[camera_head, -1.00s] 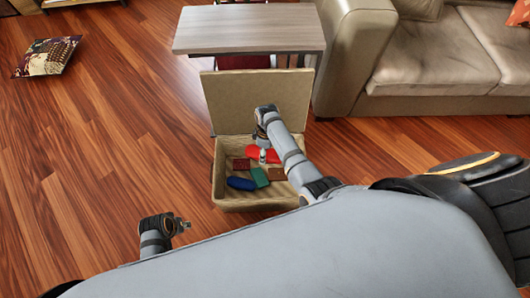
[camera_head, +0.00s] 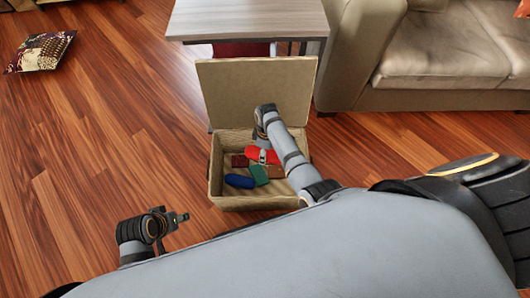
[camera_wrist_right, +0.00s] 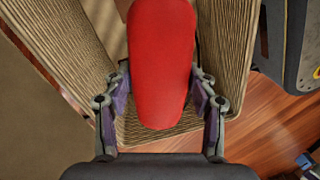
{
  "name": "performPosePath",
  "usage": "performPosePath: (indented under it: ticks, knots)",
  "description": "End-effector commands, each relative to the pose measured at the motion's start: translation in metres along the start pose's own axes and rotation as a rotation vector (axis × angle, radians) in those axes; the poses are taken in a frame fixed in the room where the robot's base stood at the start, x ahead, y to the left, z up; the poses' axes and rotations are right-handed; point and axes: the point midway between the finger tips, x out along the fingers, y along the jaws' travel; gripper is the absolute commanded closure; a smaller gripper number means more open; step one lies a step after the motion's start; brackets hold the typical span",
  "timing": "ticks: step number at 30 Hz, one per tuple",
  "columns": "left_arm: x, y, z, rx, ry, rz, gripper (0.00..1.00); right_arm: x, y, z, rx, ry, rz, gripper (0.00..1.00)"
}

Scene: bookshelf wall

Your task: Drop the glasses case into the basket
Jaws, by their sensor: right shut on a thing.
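The red glasses case (camera_wrist_right: 160,60) is between the fingers of my right gripper (camera_wrist_right: 160,98) in the right wrist view. The gripper is shut on it. In the head view the red case (camera_head: 254,153) shows within the basket's outline, partly hidden by my right gripper (camera_head: 262,157). I cannot tell whether it touches the things below. The woven basket (camera_head: 232,202) stands on the floor with its lid (camera_head: 255,90) raised at the back. My left gripper (camera_head: 182,217) is left of the basket, apart from it; its finger gap is unclear.
A grey-topped table (camera_head: 247,20) stands behind, a beige sofa (camera_head: 440,60) at the right. A patterned cushion (camera_head: 40,53) lies far left; the left floor is clear.

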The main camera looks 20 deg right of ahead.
Motion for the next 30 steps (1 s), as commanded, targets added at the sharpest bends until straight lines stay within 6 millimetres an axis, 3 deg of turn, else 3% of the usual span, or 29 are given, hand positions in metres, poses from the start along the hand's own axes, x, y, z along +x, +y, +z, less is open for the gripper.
performPosePath:
  ticks: [2,3,9,20,23,30]
  knots:
    - [0.0,0.0,0.0,0.0,0.0,0.0,0.6,-0.001,0.0,0.0,0.0,0.0,0.0,0.76]
    - [0.0,0.0,0.0,0.0,-0.001,0.0,0.6,-0.001,0.0,0.0,0.0,0.0,0.0,0.4]
    - [0.0,0.0,0.0,0.0,-0.001,0.0,0.6,-0.001,0.0,0.0,0.0,0.0,0.0,0.16]
    - [0.0,0.0,0.0,0.0,-0.001,-0.001,0.6,-0.005,0.0,0.0,0.0,0.001,0.001,0.16]
    - [0.0,0.0,0.0,0.0,-0.001,-0.001,0.6,-0.02,0.001,-0.001,0.0,0.003,0.003,0.16]
    - [0.0,0.0,0.0,0.0,-0.001,-0.001,0.6,-0.079,0.001,-0.001,0.001,0.003,0.003,0.16]
